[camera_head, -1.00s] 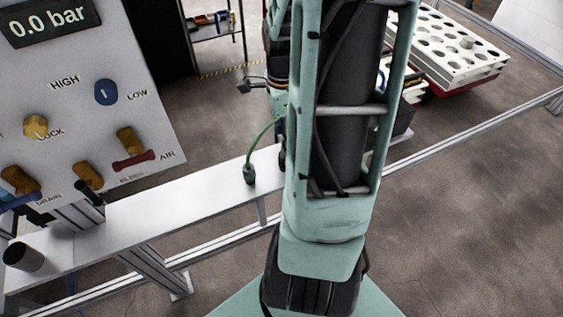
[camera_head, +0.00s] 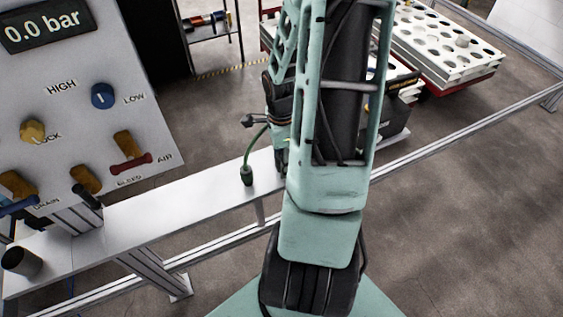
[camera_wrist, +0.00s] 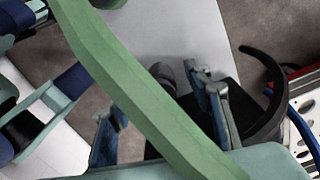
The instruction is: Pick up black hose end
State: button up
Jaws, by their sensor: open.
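In the head view a dark hose end (camera_head: 247,175) on a green hose (camera_head: 252,145) stands on the white beam (camera_head: 165,207), left of my arm. My gripper is mostly hidden behind my arm there. In the wrist view my gripper (camera_wrist: 152,95) is open, its two blue-grey fingers apart. A green band (camera_wrist: 140,95), probably the hose close to the camera, crosses in front of them. A dark grey rounded piece (camera_wrist: 165,76) shows between the fingers; I cannot tell if it is the hose end. No grip on anything is visible. A black curved piece (camera_wrist: 268,90) lies to the right.
A panel (camera_head: 75,120) with a gauge and several knobs stands at the left. A black cylinder (camera_head: 21,262) sits on the beam's near left end. A white perforated tray (camera_head: 440,45) is at the back right.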

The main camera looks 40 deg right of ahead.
jog(key=shift+c, duration=0.2)
jog(key=c, duration=1.1)
jog(key=shift+c, duration=0.2)
jog(key=shift+r, duration=0.1)
